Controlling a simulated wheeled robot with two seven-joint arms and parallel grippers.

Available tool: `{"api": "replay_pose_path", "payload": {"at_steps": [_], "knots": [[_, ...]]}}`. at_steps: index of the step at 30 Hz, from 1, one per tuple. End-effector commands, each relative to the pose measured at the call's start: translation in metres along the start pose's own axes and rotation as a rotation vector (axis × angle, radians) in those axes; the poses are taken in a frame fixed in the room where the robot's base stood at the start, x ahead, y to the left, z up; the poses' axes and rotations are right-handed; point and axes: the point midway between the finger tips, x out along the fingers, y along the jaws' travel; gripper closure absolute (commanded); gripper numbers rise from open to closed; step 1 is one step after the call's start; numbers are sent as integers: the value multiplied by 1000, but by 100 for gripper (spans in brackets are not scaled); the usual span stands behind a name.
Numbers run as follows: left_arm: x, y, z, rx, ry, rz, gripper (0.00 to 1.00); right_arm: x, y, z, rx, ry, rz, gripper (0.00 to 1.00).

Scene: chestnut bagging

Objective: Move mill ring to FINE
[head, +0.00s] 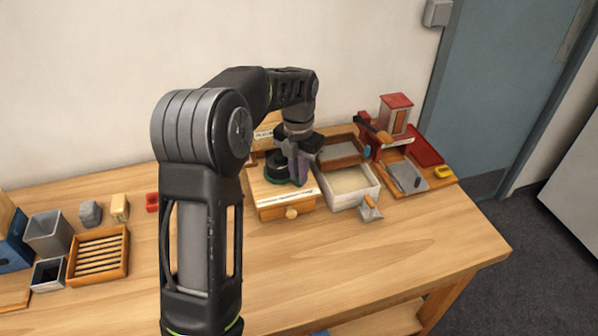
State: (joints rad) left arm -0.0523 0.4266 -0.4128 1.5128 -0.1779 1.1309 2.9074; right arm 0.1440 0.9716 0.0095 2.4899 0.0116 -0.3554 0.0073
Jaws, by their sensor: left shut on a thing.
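The mill is a wooden box (304,210) with a small drawer and a round knob, standing on the table behind my left arm. The mill ring (276,172), dark with a green lower edge, sits on top of the box. My left gripper (298,179) points down onto the ring and is shut on it. The gripper and wrist hide part of the ring. A pale strip with marks runs along the box's front top edge, too small to read, so I cannot tell the ring's setting. My right gripper is out of view.
A white-walled tray (335,201) and a small scoop (370,212) stand close right of the mill. Farther right are a red-topped device (396,115) and a red tray (425,152). A slatted wooden tray (98,280) lies left. The table's front right is clear.

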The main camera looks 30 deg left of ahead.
Motion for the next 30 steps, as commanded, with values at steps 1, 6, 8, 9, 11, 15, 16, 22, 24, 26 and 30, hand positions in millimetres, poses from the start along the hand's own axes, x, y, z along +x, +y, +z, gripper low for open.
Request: {"api": "replay_pose_path", "payload": {"at_steps": [1,6,8,9,11,15,16,22,24,26,30], "knots": [[-1,0,1,-4,-4,0,100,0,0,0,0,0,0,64],[-1,0,1,-6,-4,0,100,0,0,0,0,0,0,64],[-1,0,1,-6,-4,0,100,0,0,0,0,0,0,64],[-1,0,1,-5,-5,0,100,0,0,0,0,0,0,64],[-1,0,1,-5,-5,0,100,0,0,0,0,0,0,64],[-1,0,1,-4,-4,0,77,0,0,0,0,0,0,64],[0,0,1,-4,-3,0,77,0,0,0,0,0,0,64],[-1,0,1,-4,-2,0,77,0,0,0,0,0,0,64],[-3,0,1,-4,-3,0,77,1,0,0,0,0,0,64],[-7,0,1,-4,-3,0,77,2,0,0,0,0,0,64],[-24,0,2,-4,-6,1,77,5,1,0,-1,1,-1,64]]}}
